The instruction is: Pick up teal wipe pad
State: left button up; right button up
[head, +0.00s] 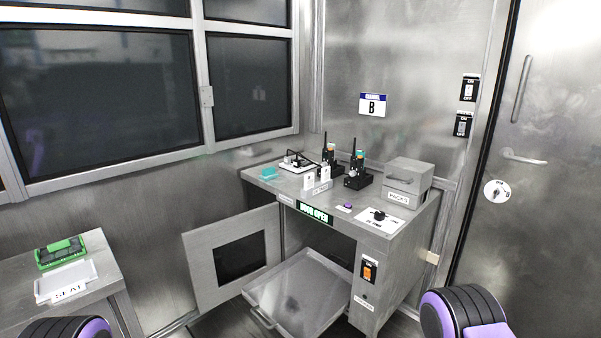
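A small teal pad (268,173), which looks like the wipe pad, lies flat on the back left part of the metal bench top (272,185). Nothing covers it. Only black and purple parts of my own arms show at the bottom left and bottom right edges. Neither gripper is in view, and both arm parts are well apart from the pad.
Radios (358,172), white cards (309,181) and a grey box (408,177) stand on the bench. Its cabinet door (207,274) hangs open to the left, and a tray (300,292) sticks out below. A side table (95,252) at left holds a green case (60,252).

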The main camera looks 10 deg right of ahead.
aim_at(269, 174)
jog(key=z, duration=1.75)
jog(key=i, duration=1.45)
jog(key=u, duration=1.35)
